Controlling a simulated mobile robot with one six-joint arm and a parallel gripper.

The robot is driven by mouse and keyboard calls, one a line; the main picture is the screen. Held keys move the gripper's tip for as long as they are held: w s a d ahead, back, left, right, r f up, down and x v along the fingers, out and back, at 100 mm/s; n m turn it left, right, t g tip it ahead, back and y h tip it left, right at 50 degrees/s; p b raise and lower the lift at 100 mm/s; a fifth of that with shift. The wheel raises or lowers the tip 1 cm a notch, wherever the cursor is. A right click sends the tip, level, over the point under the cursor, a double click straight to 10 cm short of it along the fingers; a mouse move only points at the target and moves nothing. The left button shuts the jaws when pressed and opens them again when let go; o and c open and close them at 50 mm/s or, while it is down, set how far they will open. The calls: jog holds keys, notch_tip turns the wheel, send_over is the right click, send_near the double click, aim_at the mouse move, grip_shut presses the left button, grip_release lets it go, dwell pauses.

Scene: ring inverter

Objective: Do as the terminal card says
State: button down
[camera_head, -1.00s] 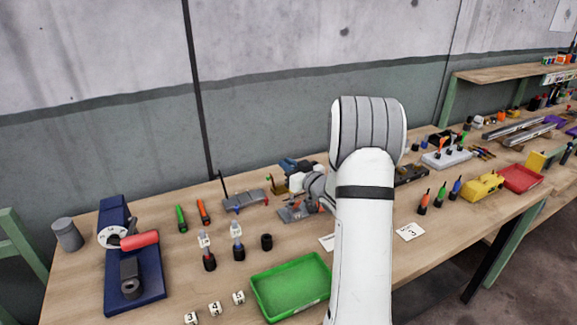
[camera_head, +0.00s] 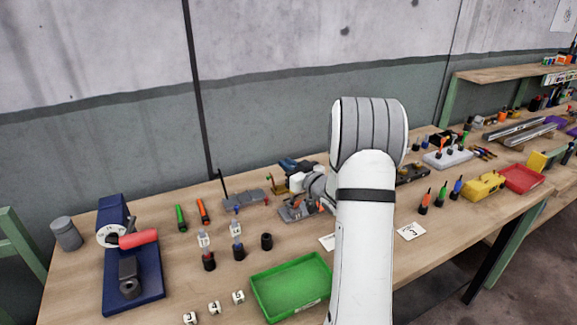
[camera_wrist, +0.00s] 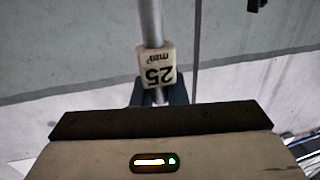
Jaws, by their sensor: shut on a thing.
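My gripper (camera_wrist: 158,96) is shut on a grey rod or cable (camera_wrist: 151,22) that carries a white tag (camera_wrist: 156,68) reading 25 mm². The rod runs up and out of the wrist view, and its ends are hidden. In the head view, my arm hides most of the gripper, close above a grey metal fixture (camera_head: 293,212) with orange parts. A white card (camera_head: 411,231) with a mark like a 3 lies right of my arm. Another pale card (camera_head: 327,242) is partly hidden behind it. I cannot tell which one is the terminal card.
A blue press (camera_head: 135,270) with a red handle stands at the left. A green tray (camera_head: 291,285) and several numbered cubes (camera_head: 214,307) lie at the front. Two tagged pieces (camera_head: 207,255) and a black cup (camera_head: 266,241) stand mid-bench. A red tray (camera_head: 521,178) is at the right.

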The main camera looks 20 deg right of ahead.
jog(key=shift+f+b, duration=1.75)
jog(key=shift+f, duration=0.1)
jog(key=c, duration=1.4)
grip_release()
jog(key=shift+o, duration=0.2)
jog(key=b+v, duration=0.1)
jog(key=v, duration=0.6)
jog(key=shift+s, duration=0.4)
